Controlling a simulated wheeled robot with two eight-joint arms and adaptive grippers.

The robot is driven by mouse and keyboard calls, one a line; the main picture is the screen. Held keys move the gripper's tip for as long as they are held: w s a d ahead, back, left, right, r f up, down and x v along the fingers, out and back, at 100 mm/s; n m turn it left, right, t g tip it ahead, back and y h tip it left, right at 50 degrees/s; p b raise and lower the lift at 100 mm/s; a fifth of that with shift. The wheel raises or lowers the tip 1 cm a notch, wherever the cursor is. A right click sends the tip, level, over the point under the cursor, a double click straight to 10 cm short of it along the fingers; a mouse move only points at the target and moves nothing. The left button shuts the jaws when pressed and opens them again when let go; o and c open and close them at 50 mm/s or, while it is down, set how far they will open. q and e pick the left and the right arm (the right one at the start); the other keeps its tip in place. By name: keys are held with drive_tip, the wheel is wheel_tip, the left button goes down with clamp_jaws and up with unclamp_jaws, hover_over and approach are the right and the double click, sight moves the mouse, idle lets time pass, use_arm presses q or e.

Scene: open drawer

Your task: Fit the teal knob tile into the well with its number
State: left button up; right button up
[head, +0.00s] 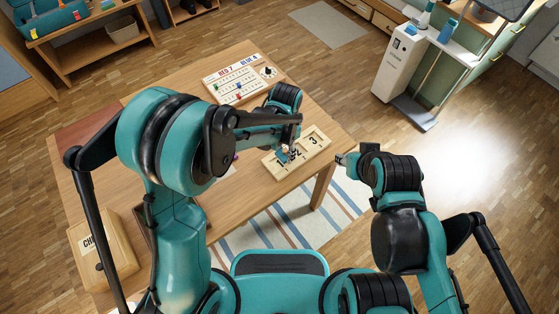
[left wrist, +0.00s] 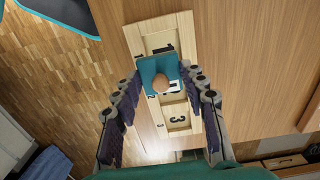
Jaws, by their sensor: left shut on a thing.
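A pale wooden board (head: 322,149) with wells numbered 1, 2 and 3 lies near the table's right edge; it also shows in the left wrist view (left wrist: 181,22). My left gripper (head: 287,151) is over the board, shut on the teal tile (left wrist: 148,67) with its round wooden knob. The tile is above the board, between the 1 and the 3, covering part of the middle well. The tile shows small under the gripper in the head view (head: 282,156). Its number is not readable, and its height is unclear. My right gripper (head: 343,160) is beside the table's right edge, jaws unclear.
A score board (head: 238,84) with "RED 7" and "BLUE 4" lies at the table's back. A wooden box (head: 112,262) with a label stands at the front left. The wooden table (head: 160,88) is clear around the board's far side. A white cabinet (head: 398,65) stands beyond.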

sight(279, 164)
use_arm(q)
drive_tip(key=shift+s+a+f, duration=0.15)
drive_tip(key=shift+a+f, duration=0.35)
drive_tip(key=shift+a, duration=0.25)
wheel_tip(279, 164, down, 4)
drive_tip(key=shift+f+b, duration=0.1)
drive_tip(key=shift+b, duration=1.05)
drive_tip(key=shift+f, duration=0.15)
drive_tip(key=shift+s+f+b, duration=0.25)
drive_tip(key=shift+f+b, duration=0.05)
drive_tip(key=shift+b, duration=0.3)
drive_tip(key=shift+c, duration=1.4)
drive_tip(key=o, duration=1)
drive_tip(key=shift+o, duration=1)
drive_tip(key=shift+w+f, duration=0.15)
drive_tip(key=shift+w, duration=0.1)
drive_tip(key=shift+s, duration=0.1)
